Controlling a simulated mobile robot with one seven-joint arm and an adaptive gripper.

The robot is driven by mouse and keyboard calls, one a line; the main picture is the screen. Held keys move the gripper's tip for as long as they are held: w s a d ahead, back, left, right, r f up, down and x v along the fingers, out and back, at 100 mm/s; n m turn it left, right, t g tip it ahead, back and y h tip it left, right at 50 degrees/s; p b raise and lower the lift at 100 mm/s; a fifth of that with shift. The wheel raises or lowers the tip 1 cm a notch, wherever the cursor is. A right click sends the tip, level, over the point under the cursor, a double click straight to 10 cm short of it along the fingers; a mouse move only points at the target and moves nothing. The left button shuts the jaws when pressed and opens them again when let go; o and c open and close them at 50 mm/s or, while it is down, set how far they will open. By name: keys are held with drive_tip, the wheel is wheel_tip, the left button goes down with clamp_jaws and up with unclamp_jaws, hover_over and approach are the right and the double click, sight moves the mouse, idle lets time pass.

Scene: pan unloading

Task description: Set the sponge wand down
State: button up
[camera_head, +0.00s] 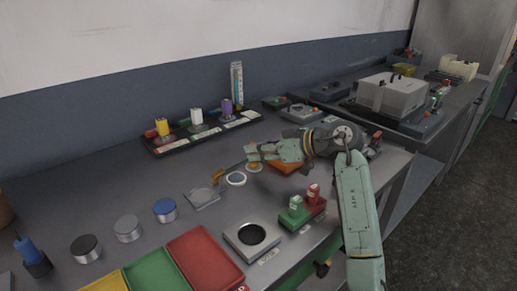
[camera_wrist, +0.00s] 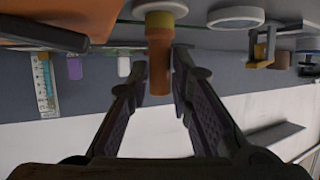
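The sponge wand (camera_wrist: 159,65) shows in the wrist view as an orange-brown handle with a wider yellow band and a pale round end at the table side. It stands roughly upright. My gripper (camera_wrist: 159,80) has one dark finger close against each side of the handle and appears shut on it. In the head view my gripper (camera_head: 250,154) is low over the table, above a small pale and orange round piece (camera_head: 254,167). Whether the wand's lower end rests on the surface is hard to tell.
A white round dish (camera_head: 236,179) and a grey plate with a yellow bracket (camera_head: 203,198) lie left of my gripper. An orange tile (camera_head: 286,166) is beneath my wrist. A rack (camera_head: 205,134) of coloured blocks stands behind. Red and green blocks (camera_head: 303,209) stand in front.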

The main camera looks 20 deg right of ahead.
drive_tip(key=shift+o, duration=1.4)
drive_tip(key=shift+r, duration=0.15)
drive_tip(key=b+v, duration=0.2)
drive_tip(key=v, duration=1)
drive_tip(key=shift+r, duration=0.1)
